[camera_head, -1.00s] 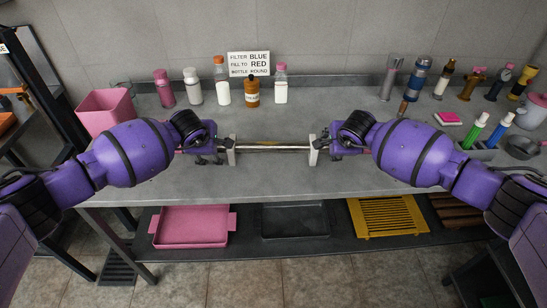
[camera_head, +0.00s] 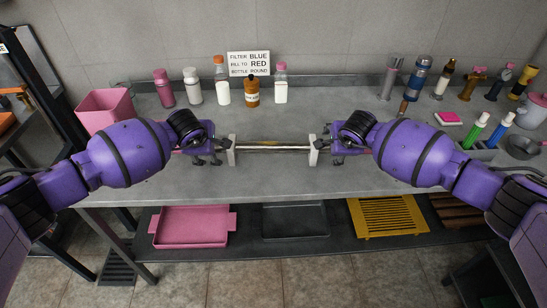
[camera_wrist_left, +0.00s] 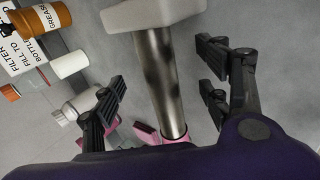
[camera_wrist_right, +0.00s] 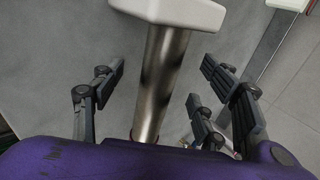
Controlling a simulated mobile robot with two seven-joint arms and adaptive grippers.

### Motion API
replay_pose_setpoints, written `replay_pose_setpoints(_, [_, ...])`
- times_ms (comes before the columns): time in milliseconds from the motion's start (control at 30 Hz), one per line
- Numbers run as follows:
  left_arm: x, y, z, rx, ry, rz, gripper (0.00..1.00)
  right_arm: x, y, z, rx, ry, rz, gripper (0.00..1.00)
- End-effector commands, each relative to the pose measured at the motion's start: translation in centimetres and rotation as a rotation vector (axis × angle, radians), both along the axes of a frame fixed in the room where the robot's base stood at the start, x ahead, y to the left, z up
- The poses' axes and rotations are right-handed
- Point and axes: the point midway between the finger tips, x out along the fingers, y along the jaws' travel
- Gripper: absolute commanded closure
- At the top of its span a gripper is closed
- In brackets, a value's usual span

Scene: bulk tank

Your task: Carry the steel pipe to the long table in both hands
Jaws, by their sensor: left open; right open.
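The steel pipe (camera_head: 272,148) lies level across two white supports, the left one (camera_head: 231,152) and the right one (camera_head: 313,152), on the grey worktop (camera_head: 270,183). My left gripper (camera_head: 217,150) is open at the pipe's left end, outside the left support. In the left wrist view the pipe (camera_wrist_left: 160,75) runs between its spread fingers, with gaps on both sides. My right gripper (camera_head: 330,149) is open at the right end, outside the right support. In the right wrist view the pipe (camera_wrist_right: 160,80) passes between its open fingers, apart from them.
A pink bin (camera_head: 105,110) stands at the left of the worktop. Bottles and a sign (camera_head: 249,64) line the back; tools and fittings crowd the right. A pink tray (camera_head: 192,227), a dark tray (camera_head: 295,222) and a yellow rack (camera_head: 388,217) sit on the shelf below.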

Motion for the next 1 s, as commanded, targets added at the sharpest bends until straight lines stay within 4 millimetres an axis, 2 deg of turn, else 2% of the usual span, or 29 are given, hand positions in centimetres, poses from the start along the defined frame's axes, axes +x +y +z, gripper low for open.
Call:
replay_pose_setpoints(300, [-4.0, 0.1, 5.2, 0.001, -0.003, -0.003, 0.31, 0.0, 0.0, 0.0, 0.0, 0.0, 0.0, 0.33])
replay_pose_setpoints(500, [-5.9, 0.0, 7.7, 0.0, -0.002, -0.002, 0.31, 0.0, 0.0, 0.0, 0.0, 0.0, 0.0, 0.33])
replay_pose_setpoints(767, [-6.6, 0.0, 8.7, -0.001, -0.001, 0.0, 0.31, -0.5, 0.0, 0.7, -0.001, -0.001, 0.001, 0.33])
replay_pose_setpoints(1000, [-6.6, 0.0, 8.7, -0.001, -0.001, -0.001, 0.31, -3.1, -0.1, 4.3, -0.001, -0.003, 0.002, 0.33])
